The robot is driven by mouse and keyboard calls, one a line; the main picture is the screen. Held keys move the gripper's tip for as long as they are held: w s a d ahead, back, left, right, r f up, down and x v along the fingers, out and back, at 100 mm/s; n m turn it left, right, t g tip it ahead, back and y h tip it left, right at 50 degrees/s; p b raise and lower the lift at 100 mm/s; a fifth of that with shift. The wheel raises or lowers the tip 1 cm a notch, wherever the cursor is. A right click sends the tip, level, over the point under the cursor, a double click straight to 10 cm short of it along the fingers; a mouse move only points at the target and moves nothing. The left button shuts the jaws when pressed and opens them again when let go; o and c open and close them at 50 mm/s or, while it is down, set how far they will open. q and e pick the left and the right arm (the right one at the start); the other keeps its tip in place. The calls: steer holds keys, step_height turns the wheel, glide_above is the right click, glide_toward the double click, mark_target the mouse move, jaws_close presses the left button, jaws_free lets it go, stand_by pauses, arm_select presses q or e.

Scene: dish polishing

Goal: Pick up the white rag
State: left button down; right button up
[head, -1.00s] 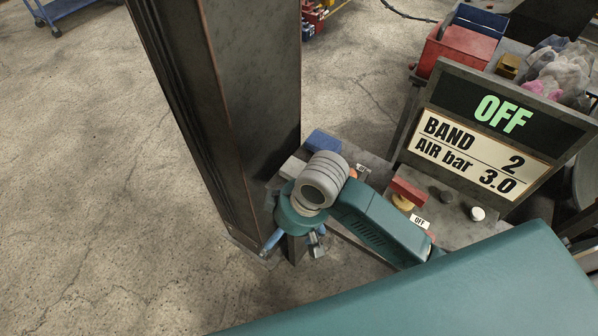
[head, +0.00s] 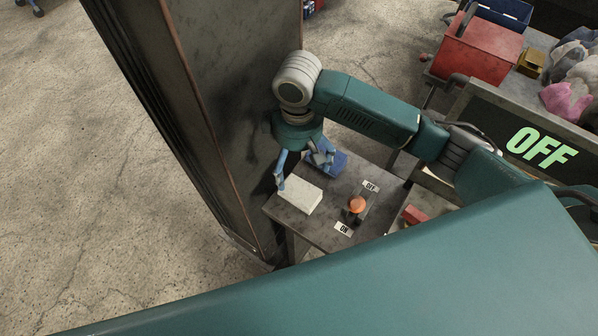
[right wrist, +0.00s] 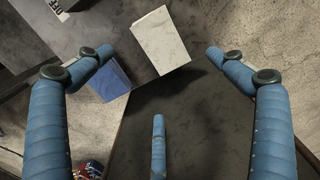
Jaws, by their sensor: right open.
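The white rag (head: 300,195) looks like a flat, block-like folded piece and lies on the left front part of a small dark table (head: 322,232). It also shows in the right wrist view (right wrist: 161,42) at top centre. My right gripper (head: 303,170) is above the table, right by the white rag, with its blue fingers pointing down. In the right wrist view the fingers (right wrist: 160,62) are spread wide and hold nothing; the white rag shows between the two upper fingertips. Whether any finger touches it I cannot tell. My left gripper is out of view.
A similar blue piece (head: 326,163) lies behind the white rag. An orange button (head: 356,204) with OFF and ON labels is to its right. A dark pillar (head: 215,110) stands close at left. A red box (head: 476,50) and crumpled cloths (head: 568,100) are at upper right.

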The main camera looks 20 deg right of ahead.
mark_target(301, 186)
steer(key=shift+f, duration=0.45)
steer(key=shift+s+f, duration=0.2)
steer(key=shift+f, duration=0.35)
steer(key=shift+s+a+f+p, duration=0.1)
steer(key=shift+s+f+p, duration=0.1)
steer(key=shift+f, duration=0.45)
steer(key=shift+s+f+p, duration=0.15)
steer(key=shift+f, duration=0.8)
steer(key=f+p, duration=0.1)
steer(key=f, duration=0.1)
steer(key=d+f, duration=0.1)
steer(key=f, duration=0.1)
steer(key=shift+w+f+p, duration=0.1)
steer(key=shift+f+p, duration=0.1)
steer(key=shift+p, duration=0.2)
steer(key=shift+f, duration=0.2)
steer(key=shift+a, duration=0.1)
steer(key=shift+c, duration=1.2)
steer(key=c, duration=0.9)
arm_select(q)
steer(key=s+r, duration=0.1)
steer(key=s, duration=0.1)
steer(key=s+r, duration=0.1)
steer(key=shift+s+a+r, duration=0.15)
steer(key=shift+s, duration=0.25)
arm_select(e)
steer(key=shift+c, duration=0.5)
